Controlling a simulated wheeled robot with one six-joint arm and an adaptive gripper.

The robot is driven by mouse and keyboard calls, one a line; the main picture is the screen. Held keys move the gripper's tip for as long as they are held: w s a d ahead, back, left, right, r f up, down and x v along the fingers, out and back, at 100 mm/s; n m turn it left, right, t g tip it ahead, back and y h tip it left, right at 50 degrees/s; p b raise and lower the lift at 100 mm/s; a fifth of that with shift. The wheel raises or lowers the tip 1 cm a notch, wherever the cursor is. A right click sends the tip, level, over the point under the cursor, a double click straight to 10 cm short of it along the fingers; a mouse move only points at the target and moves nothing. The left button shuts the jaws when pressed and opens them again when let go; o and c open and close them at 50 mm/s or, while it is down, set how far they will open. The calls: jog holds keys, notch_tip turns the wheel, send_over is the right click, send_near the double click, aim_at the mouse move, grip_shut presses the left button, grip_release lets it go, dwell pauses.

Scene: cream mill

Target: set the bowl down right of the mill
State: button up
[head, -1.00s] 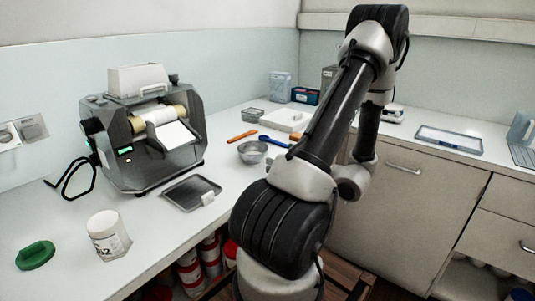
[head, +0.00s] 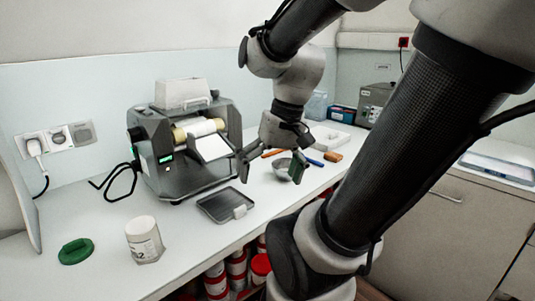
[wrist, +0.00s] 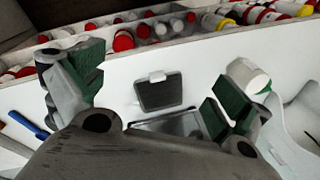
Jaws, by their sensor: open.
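The grey mill (head: 166,170) stands on the white counter with a light roll and a white sheet at its front. A small grey metal bowl (head: 281,168) sits on the counter right of the mill, partly hidden behind one finger of my gripper. My gripper (head: 268,167) is open, pointing down over the counter between the mill and the bowl. In the wrist view my gripper (wrist: 152,92) shows its two green-padded fingers wide apart with nothing between them. I cannot make out the bowl in the wrist view.
A dark shallow tray (head: 222,204) lies in front of the mill; it also shows in the wrist view (wrist: 160,93). A white jar (head: 144,240) and a green object (head: 75,251) are at front left. An orange-handled tool and a blue one lie near the bowl. Red-lidded jars (head: 237,266) stand below the counter edge.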

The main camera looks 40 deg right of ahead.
jog(key=r+n+t+h, duration=0.1)
jog(key=r+n, duration=0.1)
jog(key=w+r+n+t+h, duration=0.1)
jog(key=r+n, duration=0.1)
jog(key=shift+d+r+t, duration=0.2)
jog(key=shift+r+t, duration=0.1)
jog(key=shift+t, duration=0.1)
